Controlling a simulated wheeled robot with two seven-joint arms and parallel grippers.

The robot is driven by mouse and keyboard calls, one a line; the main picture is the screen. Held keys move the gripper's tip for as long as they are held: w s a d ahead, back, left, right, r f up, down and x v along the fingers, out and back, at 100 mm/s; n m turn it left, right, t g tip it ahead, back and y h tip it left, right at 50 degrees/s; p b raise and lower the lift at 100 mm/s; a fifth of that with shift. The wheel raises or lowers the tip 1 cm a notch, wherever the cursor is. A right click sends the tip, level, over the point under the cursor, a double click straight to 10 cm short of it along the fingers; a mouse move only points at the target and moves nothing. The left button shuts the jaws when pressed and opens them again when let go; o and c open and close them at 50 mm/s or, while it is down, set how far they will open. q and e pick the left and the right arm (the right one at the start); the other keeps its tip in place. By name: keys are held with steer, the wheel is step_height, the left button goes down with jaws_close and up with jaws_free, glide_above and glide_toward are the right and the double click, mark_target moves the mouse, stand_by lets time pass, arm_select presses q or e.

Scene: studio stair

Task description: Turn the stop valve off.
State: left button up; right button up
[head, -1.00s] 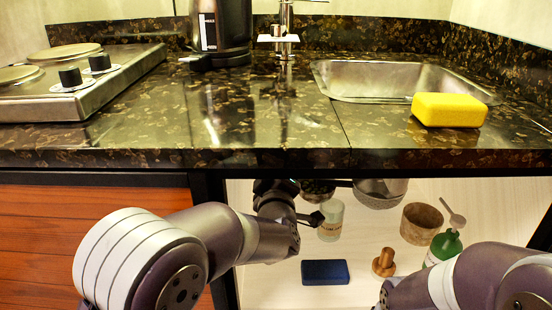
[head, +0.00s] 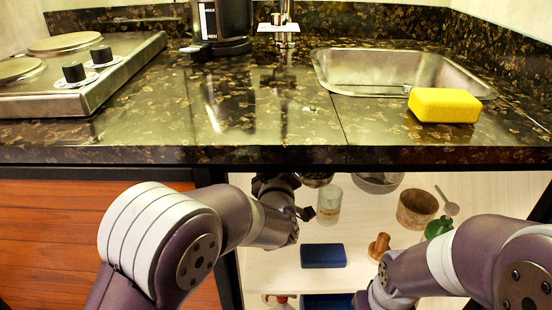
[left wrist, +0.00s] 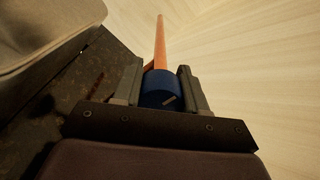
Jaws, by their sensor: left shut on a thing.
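The stop valve shows in the left wrist view as a round blue knob (left wrist: 160,92) with a short pale mark on its face. A copper pipe (left wrist: 160,40) runs on behind it. My left gripper (left wrist: 162,80) has a finger on each side of the knob and is shut on it. In the head view my left gripper (head: 274,186) reaches under the counter's front edge, which hides its fingertips and the valve. My right arm comes in at the lower right of the head view; its fingers do not show.
The counter (head: 250,125) overhangs the open cabinet. A glass jar (head: 328,204), a blue block (head: 323,255), a wooden knob-like item (head: 379,247), a brown pot (head: 417,208) and a green bottle (head: 439,228) stand inside. A yellow sponge (head: 444,105) lies by the sink (head: 400,73).

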arm_select(q)
steer(key=o, duration=1.1)
steer(key=shift+d+f, duration=0.1)
steer(key=shift+f, duration=0.05)
steer(key=shift+c, duration=0.2)
steer(key=shift+s, duration=0.25)
steer(key=s+p, duration=0.4)
steer(key=s, duration=0.8)
steer(key=shift+s, duration=0.1)
